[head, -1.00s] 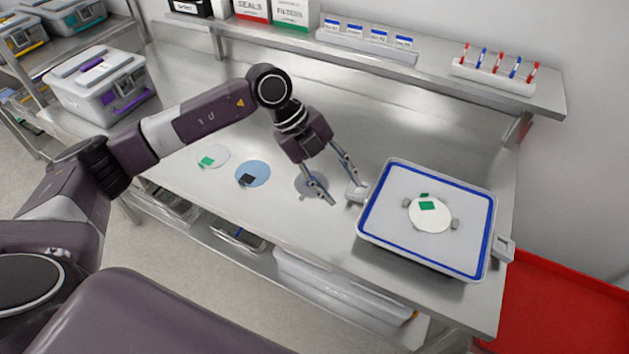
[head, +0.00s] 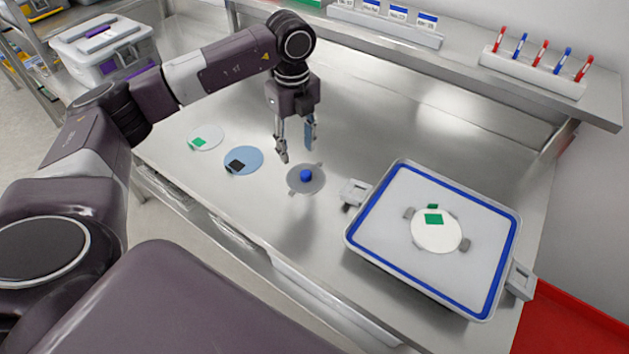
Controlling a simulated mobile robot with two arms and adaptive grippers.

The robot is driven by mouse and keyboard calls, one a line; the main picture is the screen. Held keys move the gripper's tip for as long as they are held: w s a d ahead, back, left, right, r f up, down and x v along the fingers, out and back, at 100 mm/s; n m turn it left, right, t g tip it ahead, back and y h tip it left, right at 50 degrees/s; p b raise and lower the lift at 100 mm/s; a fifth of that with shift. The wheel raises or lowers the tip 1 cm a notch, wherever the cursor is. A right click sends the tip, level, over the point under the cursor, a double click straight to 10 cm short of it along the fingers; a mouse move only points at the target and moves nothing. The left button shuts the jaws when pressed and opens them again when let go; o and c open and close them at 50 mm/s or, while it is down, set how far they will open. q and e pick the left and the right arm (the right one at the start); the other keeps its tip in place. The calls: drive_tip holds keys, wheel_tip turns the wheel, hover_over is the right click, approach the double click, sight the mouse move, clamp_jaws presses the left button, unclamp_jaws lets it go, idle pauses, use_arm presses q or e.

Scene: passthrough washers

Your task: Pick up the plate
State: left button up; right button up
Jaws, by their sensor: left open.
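Several flat round plates lie in the head view. A white plate with a green square (head: 205,138) is at the left of the steel bench. A light blue plate with a black square (head: 244,160) lies beside it. A grey disc (head: 293,184) with small tabs and a blue knob (head: 306,175) lies to its right. Another white plate (head: 437,236) with a green square sits in the blue-rimmed tray (head: 369,250), between small grey blocks. My left gripper (head: 297,153) is open, pointing down above and just behind the grey disc. A bluish face shows at its right finger. My right gripper is not visible.
The tray has grey handles at both ends. A shelf (head: 460,55) along the back holds a rack of red and blue pens (head: 532,74). A grey lidded box (head: 106,48) stands at the upper left. Bare bench lies behind the tray.

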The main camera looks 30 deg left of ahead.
sight(304, 172)
use_arm(q)
drive_tip(key=shift+w+d+f, duration=0.2)
drive_tip(key=shift+w+f, duration=0.15)
drive_tip(key=shift+f, duration=0.4)
drive_tip(key=shift+w+d+f, duration=0.15)
drive_tip(key=shift+w+f, duration=0.05)
drive_tip(key=shift+w, duration=0.1)
drive_tip(key=shift+w+f, duration=0.1)
drive_tip(key=shift+f, duration=0.2)
drive_tip(key=shift+s+f+p, duration=0.2)
drive_tip(key=shift+f+p, duration=0.1)
drive_tip(key=shift+f, duration=0.45)
drive_tip(key=f, duration=0.1)
drive_tip(key=f+p, duration=0.1)
drive_tip(key=f, duration=0.1)
drive_tip(key=f+p, duration=0.1)
drive_tip(key=shift+w+d+f, duration=0.15)
drive_tip(key=shift+w+f, duration=0.15)
drive_tip(key=shift+f, duration=0.3)
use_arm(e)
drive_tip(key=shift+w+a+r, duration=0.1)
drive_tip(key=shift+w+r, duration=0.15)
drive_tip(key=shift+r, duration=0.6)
use_arm(q)
drive_tip(key=shift+c, duration=0.5)
clamp_jaws()
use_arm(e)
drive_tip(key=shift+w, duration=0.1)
